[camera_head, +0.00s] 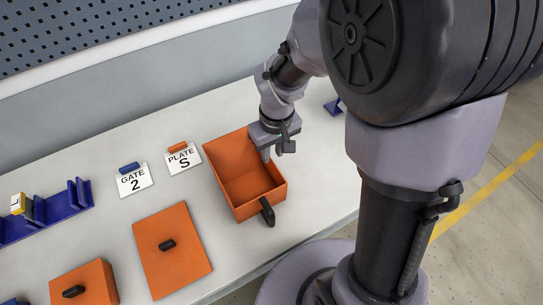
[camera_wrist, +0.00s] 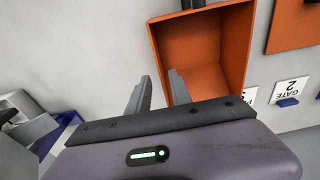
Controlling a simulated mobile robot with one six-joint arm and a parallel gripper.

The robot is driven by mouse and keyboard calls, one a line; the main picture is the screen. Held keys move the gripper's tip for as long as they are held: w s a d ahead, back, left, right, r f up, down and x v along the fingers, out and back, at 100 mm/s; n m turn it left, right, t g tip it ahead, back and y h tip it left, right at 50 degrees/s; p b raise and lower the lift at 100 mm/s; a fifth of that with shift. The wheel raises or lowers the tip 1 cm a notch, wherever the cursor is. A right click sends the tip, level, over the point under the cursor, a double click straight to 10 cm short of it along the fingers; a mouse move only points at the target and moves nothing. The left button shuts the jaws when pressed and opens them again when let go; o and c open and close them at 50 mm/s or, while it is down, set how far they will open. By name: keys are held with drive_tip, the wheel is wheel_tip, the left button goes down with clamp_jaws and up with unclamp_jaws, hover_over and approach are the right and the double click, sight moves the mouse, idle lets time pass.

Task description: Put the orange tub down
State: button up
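The orange tub (camera_head: 238,178) is an open box with a black handle (camera_head: 267,211) on its front side. It appears to sit upright and flat on the white table, and it looks empty. My gripper (camera_head: 277,150) is at the tub's right rim in the head view. In the wrist view, my gripper (camera_wrist: 161,77) has its two fingers apart. The rim of the tub (camera_wrist: 157,52) runs between them, one finger outside and one over the inside. The fingers do not look closed on the wall. The contact at the fingertips is partly hidden.
Left of the tub are signs "PLATE S" (camera_head: 183,159) and "GATE 2" (camera_head: 134,181). An orange lid-like plate (camera_head: 180,262) and an orange block (camera_head: 88,284) have black knobs. A blue rack (camera_head: 60,208) stands far left. A blue piece (camera_head: 334,106) lies beyond my gripper.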

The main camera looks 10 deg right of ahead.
drive_tip(key=s+r+m+t+y, duration=0.1)
drive_tip(key=s+r+m+t, duration=0.3)
drive_tip(key=s+r, duration=1)
wheel_tip(320, 180, up, 4)
drive_tip(key=m, duration=0.3)
drive_tip(key=shift+s+r+m+t+y, duration=0.2)
drive_tip(key=shift+m+t+y, duration=0.1)
drive_tip(key=shift+t+y, duration=0.1)
